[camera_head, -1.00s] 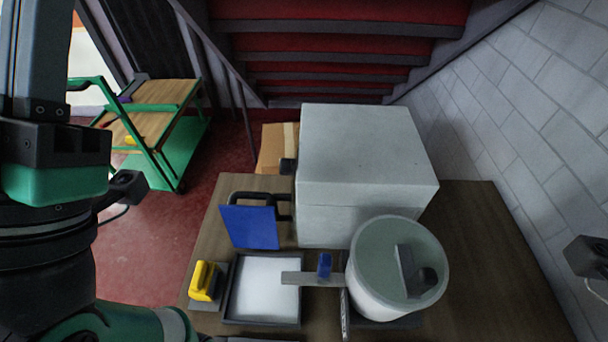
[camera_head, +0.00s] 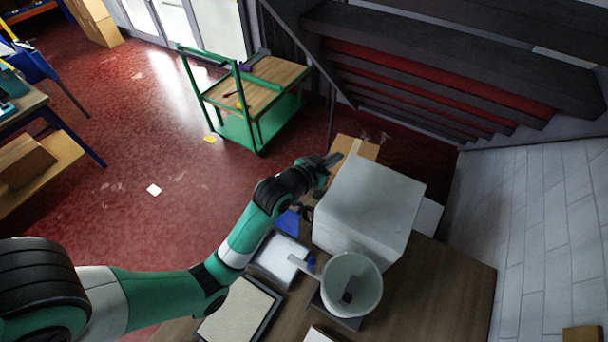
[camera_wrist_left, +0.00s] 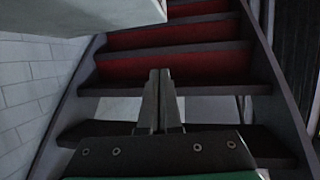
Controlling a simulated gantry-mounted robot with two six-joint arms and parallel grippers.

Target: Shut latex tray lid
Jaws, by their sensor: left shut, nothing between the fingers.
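The latex tray (camera_head: 281,262), white inside with a dark rim, sits on the wooden table in the head view, partly covered by my left arm. A blue panel, which looks like its lid (camera_head: 288,222), shows at the tray's far side, mostly hidden behind the arm; its exact tilt is unclear. My left gripper (camera_head: 328,161) is beyond the lid, near the far left top edge of the big grey box (camera_head: 370,205). In the left wrist view its fingers (camera_wrist_left: 160,78) are together and empty, pointing toward the stairs. My right gripper is not in view.
A round pale bucket (camera_head: 352,284) stands right of the tray, with a grey bar and small blue block (camera_head: 311,262) between them. A cream panel in a dark frame (camera_head: 240,312) lies nearer. A cardboard box (camera_head: 354,150) is behind the grey box. Table at right is clear.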

